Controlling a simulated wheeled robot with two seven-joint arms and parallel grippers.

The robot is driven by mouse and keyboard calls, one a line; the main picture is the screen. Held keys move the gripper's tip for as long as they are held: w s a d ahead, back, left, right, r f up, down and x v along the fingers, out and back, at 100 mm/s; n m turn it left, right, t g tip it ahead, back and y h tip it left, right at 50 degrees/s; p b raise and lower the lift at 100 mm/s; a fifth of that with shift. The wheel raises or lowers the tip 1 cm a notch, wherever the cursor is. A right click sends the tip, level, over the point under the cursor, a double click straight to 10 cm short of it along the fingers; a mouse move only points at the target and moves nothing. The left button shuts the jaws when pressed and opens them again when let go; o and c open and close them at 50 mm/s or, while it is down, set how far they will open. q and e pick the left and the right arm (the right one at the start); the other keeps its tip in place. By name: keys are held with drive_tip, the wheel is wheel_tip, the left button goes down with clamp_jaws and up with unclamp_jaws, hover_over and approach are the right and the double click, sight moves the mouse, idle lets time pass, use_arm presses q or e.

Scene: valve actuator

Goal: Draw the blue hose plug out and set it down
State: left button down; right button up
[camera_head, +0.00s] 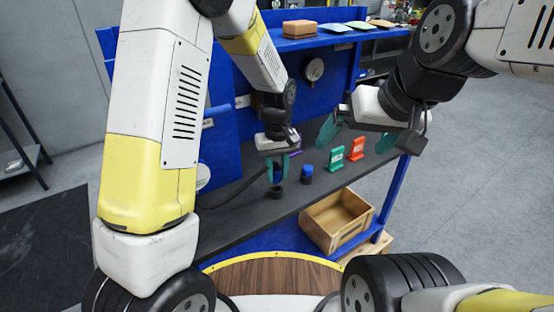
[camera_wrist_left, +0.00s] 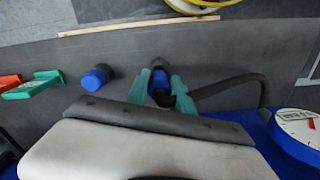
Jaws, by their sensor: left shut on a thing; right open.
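The blue hose plug (camera_head: 277,176) is between the teal fingers of my left gripper (camera_head: 278,168), which is shut on it. In the left wrist view the plug (camera_wrist_left: 159,94) shows between the two fingertips (camera_wrist_left: 160,86), with a dark hose (camera_wrist_left: 225,84) running off to the right. A dark round fitting (camera_head: 275,193) shows just below the plug; I cannot tell whether the plug is still seated in it. A second blue-capped dark fitting (camera_head: 306,174) stands to the right. My right gripper (camera_head: 357,137) is open and empty above the bench's right part.
The dark bench top (camera_head: 235,228) has free room at the front left. Green (camera_head: 336,159) and orange (camera_head: 356,149) stands are at the right. A wooden crate (camera_head: 336,221) sits below the front edge. A white dial (camera_wrist_left: 298,128) is at the wrist view's right.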

sight(277, 166)
use_arm(q)
drive_tip(key=shift+f, duration=1.65)
drive_tip(key=c, duration=1)
unclamp_jaws()
wheel_tip(277, 166, up, 8)
drive_tip(key=shift+f, duration=0.1)
